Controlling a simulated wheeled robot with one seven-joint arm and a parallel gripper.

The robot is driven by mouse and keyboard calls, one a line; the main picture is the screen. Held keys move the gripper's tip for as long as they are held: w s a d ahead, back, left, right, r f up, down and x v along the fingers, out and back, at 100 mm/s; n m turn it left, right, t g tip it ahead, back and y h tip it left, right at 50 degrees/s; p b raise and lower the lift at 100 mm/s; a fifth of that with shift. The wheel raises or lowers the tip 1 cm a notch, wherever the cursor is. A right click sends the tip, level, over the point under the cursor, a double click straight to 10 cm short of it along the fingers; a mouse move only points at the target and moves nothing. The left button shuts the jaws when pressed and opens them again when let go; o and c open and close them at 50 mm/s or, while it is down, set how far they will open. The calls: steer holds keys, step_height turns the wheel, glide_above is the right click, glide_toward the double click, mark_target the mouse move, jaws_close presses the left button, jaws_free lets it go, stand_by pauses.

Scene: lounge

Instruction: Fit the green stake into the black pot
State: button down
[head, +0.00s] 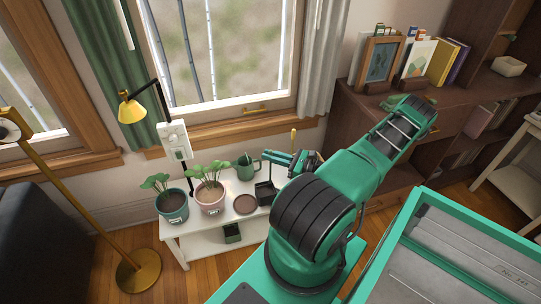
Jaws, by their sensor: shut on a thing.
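The black pot (265,194) stands on the right part of the small white table (205,222), beside a brown saucer. My gripper (268,156) is above the pot, reaching in from the right, and is shut on the thin green stake (269,172). The stake hangs upright below the fingers, over the pot. It is small in the picture, and I cannot tell whether its lower end is inside the pot or just above it. My wrist and arm hide the right end of the table.
A teal pot (173,209) and a pink pot (210,200), both with plants, stand left on the table. A green watering can (246,169) is behind the brown saucer (245,204). A brass floor lamp (137,273) stands left. A dark wooden shelf (370,110) stands behind my arm.

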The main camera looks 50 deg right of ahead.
steer(key=shift+f, duration=0.5)
steer(key=c, duration=1.7)
jaws_free()
steer(key=shift+v, duration=2.9)
